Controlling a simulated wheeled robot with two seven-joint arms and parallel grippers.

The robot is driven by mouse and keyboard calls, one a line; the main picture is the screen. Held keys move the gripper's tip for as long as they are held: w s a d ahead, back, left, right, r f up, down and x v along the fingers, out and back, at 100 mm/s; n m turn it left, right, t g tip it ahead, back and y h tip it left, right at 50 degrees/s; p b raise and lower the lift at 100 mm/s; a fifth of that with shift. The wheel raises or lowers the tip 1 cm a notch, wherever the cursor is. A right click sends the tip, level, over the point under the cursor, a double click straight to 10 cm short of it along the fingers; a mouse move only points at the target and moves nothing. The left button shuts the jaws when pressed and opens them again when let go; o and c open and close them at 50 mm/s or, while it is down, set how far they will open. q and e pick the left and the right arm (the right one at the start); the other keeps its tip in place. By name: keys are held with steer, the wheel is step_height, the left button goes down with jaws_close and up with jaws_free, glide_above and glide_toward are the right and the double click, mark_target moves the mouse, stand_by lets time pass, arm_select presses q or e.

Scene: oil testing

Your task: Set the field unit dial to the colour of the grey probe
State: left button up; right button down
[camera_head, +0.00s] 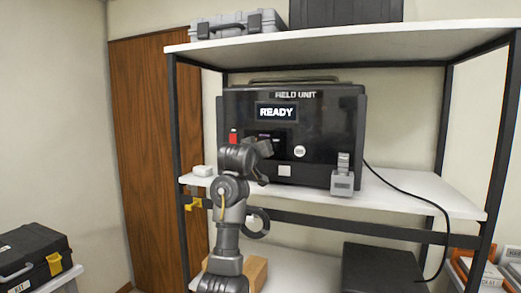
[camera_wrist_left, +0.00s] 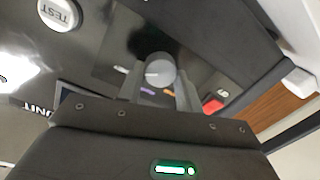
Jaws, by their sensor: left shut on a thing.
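The black field unit (camera_head: 330,120) stands on the middle shelf, and its screen (camera_head: 276,112) reads READY. My left gripper (camera_head: 268,148) reaches its front and hides the dial in the head view. In the left wrist view the round grey dial (camera_wrist_left: 160,68) sits between the two fingers of my left gripper (camera_wrist_left: 160,82), which are shut on it. A purple mark (camera_wrist_left: 147,91) and an orange mark (camera_wrist_left: 170,91) show beside the dial. A grey device (camera_head: 343,178) stands at the unit's lower right; I cannot tell if it is the grey probe. My right gripper is not in view.
A white TEST button (camera_wrist_left: 58,12) and a red part (camera_wrist_left: 212,105) are on the panel near my left gripper. A black cable (camera_head: 415,196) hangs from the unit's right side. A grey case (camera_head: 240,25) lies on the top shelf (camera_head: 350,42).

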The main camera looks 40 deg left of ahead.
arm_select(q)
steer(key=shift+f, duration=0.2)
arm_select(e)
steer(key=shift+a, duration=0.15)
arm_select(q)
steer(key=o, duration=1)
steer(key=shift+r, duration=0.1)
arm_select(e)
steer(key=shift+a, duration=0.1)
arm_select(q)
steer(key=b+v, duration=0.3)
steer(key=v, duration=0.7)
steer(key=shift+s+d, duration=0.2)
steer(key=shift+s, duration=0.15)
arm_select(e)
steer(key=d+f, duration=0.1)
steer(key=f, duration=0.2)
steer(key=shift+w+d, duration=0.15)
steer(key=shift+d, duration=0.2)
